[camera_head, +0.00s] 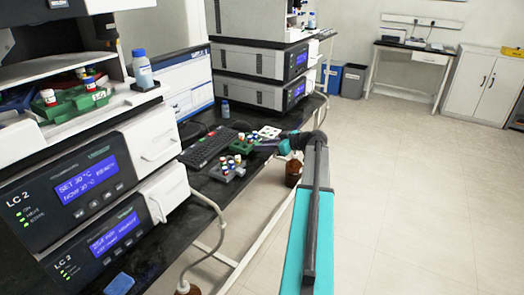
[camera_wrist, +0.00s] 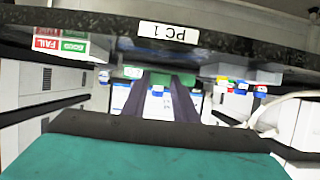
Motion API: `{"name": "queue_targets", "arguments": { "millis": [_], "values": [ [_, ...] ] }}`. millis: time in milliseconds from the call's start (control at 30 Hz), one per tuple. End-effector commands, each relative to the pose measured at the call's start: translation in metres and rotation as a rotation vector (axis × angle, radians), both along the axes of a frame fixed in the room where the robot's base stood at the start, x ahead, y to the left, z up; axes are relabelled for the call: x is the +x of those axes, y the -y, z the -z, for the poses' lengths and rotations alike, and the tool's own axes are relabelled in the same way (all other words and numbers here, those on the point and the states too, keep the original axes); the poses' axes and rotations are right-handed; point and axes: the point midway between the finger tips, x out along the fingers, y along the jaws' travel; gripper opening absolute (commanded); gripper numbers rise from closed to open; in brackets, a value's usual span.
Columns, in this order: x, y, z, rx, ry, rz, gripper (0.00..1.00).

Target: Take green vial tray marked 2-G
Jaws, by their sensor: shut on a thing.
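A green vial tray (camera_head: 238,147) with several coloured-cap vials is at the bench's front edge in the head view. My gripper (camera_head: 262,147) reaches it from the right and is shut on it. In the wrist view, which is upside down, green shows between the fingertips (camera_wrist: 160,84); the fingers hide much of it. I cannot read a mark on this tray. Another green vial tray (camera_head: 82,104) with a white label sits on the upper left instrument; its label is too small to read surely.
A grey vial tray (camera_head: 226,176) stands close in front of the green one, and a white tray (camera_head: 268,131) behind. A keyboard (camera_head: 205,148) and monitor (camera_head: 187,85) are to the left. The bench edge carries a PC 1 label (camera_wrist: 169,32). The floor at right is clear.

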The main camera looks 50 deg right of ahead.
Motion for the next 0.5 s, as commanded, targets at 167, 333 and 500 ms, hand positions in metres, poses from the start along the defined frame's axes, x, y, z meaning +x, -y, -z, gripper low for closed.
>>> {"name": "queue_targets", "arguments": {
  "millis": [167, 333, 500],
  "values": [
    [0.0, 0.0, -0.027, -0.001, 0.002, -0.001, 0.03],
    [0.0, 0.0, -0.051, -0.002, 0.002, 0.0, 0.03],
    [0.0, 0.0, -0.067, -0.001, 0.001, 0.0, 0.03]
  ]
}}
